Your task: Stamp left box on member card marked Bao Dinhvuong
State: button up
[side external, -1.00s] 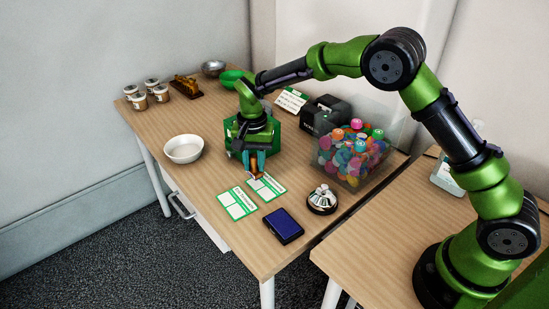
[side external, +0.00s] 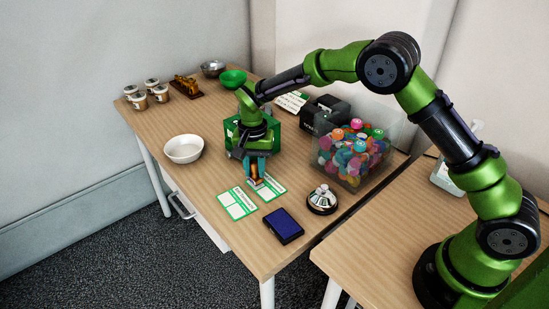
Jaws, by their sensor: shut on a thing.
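Two white member cards with green print lie side by side on the wooden table, a left card (side external: 237,204) and a right card (side external: 271,189). The names on them are too small to read. My gripper (side external: 257,180) points down over the upper left part of the right card. It is shut on a stamp (side external: 256,184) with an orange-brown handle. The stamp's lower end is at or just above the card; I cannot tell whether it touches. A blue ink pad (side external: 284,225) in a dark case lies open in front of the cards.
A white bowl (side external: 184,149) is at left. A green box (side external: 275,133) stands behind my gripper, with a black case (side external: 322,115) further back.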

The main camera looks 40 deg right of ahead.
jog(key=shift+f, duration=0.6)
dwell(0.8)
jog(key=shift+r, duration=3.55)
